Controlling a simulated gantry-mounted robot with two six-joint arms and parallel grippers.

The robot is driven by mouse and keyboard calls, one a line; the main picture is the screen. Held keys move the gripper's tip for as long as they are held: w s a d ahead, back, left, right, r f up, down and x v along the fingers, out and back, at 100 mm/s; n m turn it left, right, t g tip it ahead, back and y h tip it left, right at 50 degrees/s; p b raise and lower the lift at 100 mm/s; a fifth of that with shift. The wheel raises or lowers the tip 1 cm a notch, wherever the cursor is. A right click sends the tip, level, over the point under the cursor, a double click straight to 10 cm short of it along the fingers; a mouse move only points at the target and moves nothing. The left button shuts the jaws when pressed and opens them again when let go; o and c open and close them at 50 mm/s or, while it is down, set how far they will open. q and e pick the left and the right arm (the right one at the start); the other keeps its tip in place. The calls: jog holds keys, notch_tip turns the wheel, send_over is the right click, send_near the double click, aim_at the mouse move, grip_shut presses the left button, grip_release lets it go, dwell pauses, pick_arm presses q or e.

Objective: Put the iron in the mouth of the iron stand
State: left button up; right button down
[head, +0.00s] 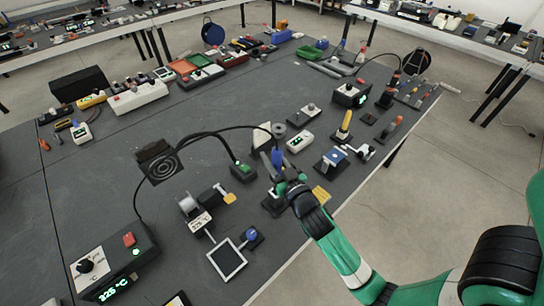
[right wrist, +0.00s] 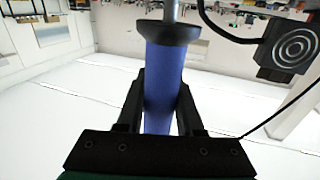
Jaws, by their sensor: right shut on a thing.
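My right gripper (head: 282,181) is shut on the blue handle of the iron (head: 276,157), near the right edge of the table. In the right wrist view the handle (right wrist: 163,90) stands upright between the two black fingers, with a black collar and a metal shaft above it. A dark base (head: 271,205) shows beside and below the gripper; it may be the iron stand, but the gripper partly covers it and I cannot make out its mouth. I cannot tell whether the iron touches it. My left gripper is not in view.
A green-topped black box (head: 243,171) with a cable, a white-labelled device (head: 300,141) and a yellow sponge (head: 320,194) lie close by. A square spiral-faced unit (head: 162,167) is to the left. A temperature station (head: 115,265) is at the lower left.

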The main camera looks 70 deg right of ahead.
notch_tip(320, 180, down, 8)
jog(key=b, duration=0.7)
jog(key=shift+b, duration=0.4)
dwell(1.7)
jog(key=shift+c, duration=2.3)
grip_release()
jog(key=shift+s+a+f, duration=0.1)
jog(key=shift+s+a, duration=0.25)
jog(key=shift+s, duration=0.05)
jog(key=b+v, duration=0.1)
jog(key=v, duration=0.9)
jog(key=shift+s+a, duration=0.2)
jog(key=shift+s, duration=0.05)
notch_tip(320, 180, up, 10)
jog(key=p, duration=0.8)
